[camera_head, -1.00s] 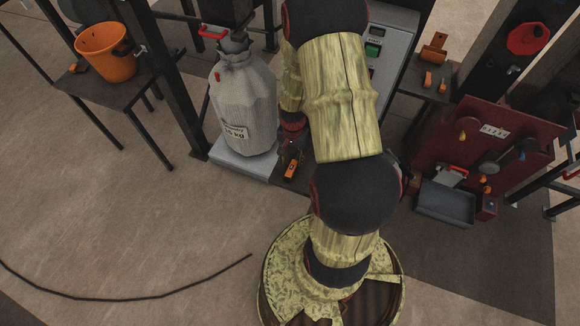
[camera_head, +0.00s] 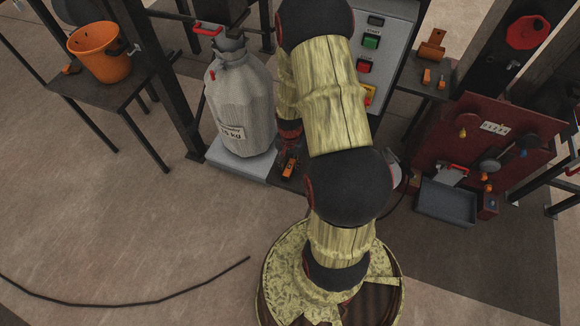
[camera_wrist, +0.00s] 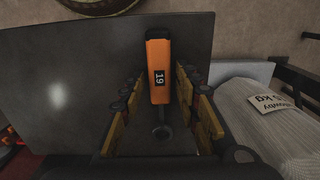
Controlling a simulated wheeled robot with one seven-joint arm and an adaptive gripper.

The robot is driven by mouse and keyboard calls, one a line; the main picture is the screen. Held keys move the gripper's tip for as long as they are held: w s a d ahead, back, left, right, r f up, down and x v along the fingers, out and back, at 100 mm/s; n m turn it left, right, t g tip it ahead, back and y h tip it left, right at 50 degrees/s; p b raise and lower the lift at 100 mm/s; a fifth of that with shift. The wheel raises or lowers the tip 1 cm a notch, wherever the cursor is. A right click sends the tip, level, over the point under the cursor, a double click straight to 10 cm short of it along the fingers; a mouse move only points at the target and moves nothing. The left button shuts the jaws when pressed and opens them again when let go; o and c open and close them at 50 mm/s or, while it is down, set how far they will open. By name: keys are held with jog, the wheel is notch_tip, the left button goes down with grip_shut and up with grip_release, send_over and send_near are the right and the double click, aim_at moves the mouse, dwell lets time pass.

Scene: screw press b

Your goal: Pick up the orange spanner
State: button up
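The orange spanner (camera_wrist: 159,70), marked 19, lies on a dark flat surface in the wrist view, pointing away from me. Its dark lower end reaches between the fingers of my gripper (camera_wrist: 160,112). One finger stands to each side, with gaps visible between fingers and spanner. My gripper is open around it. In the head view an orange piece (camera_head: 288,168) shows just below my gripper (camera_head: 289,152), beside the sack; my arm hides much of that area.
A grey sack (camera_head: 240,105) stands on a pale scale (camera_head: 238,160), close by my gripper; the sack also shows in the wrist view (camera_wrist: 262,115). An orange bucket (camera_head: 100,52) stands on the left table. A red machine (camera_head: 485,130) and grey bin (camera_head: 446,203) are at right.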

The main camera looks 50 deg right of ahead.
grip_shut()
jog(key=shift+r, duration=0.1)
dwell(0.5)
